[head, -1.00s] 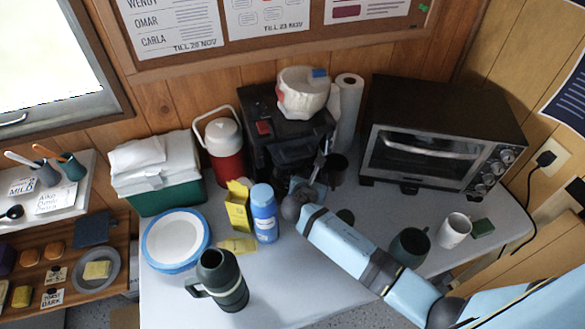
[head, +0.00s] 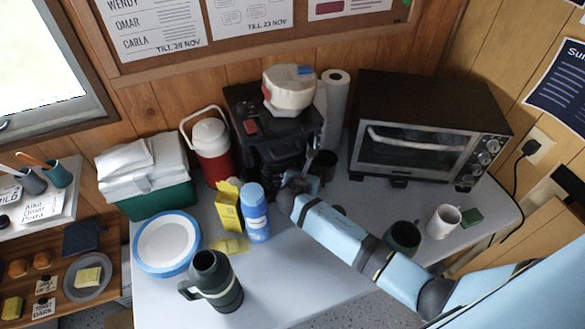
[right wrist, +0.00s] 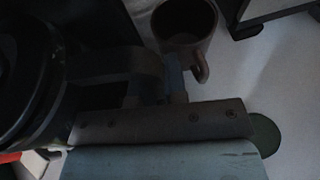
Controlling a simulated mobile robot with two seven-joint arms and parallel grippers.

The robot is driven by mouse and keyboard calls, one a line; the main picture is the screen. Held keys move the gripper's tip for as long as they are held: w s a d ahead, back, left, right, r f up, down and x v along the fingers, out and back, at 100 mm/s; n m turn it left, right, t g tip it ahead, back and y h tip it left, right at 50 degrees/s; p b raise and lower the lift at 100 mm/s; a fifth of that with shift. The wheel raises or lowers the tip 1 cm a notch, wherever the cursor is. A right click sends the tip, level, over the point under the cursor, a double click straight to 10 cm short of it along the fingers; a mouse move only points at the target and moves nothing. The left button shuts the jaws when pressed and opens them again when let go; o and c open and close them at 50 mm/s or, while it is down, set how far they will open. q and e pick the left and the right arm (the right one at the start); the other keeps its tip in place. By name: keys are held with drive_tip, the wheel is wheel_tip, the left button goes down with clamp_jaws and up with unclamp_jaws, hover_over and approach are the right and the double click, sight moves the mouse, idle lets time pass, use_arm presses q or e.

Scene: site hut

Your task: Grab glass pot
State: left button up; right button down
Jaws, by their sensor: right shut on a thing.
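The glass pot (head: 283,154) is dark and sits in the black coffee maker (head: 254,96) at the back of the table. It also shows in the right wrist view as a round dark shape with a rim (right wrist: 32,80) at the left. My right gripper (head: 300,178) is at the front of the coffee maker. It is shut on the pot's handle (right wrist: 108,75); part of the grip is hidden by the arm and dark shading. My left gripper is not in the head view.
A dark brown mug (head: 325,164) stands close to the right of my gripper; it also shows in the wrist view (right wrist: 187,22). A blue bottle (head: 255,213) and yellow box (head: 229,207) stand left of my arm. A toaster oven (head: 425,125) is at the right.

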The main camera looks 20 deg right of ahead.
drive_tip(key=shift+r, duration=0.1)
drive_tip(key=shift+r, duration=0.65)
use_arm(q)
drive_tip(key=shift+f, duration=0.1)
use_arm(e)
drive_tip(key=s+a, duration=0.1)
drive_tip(key=s, duration=1.6)
drive_tip(key=shift+s, duration=0.4)
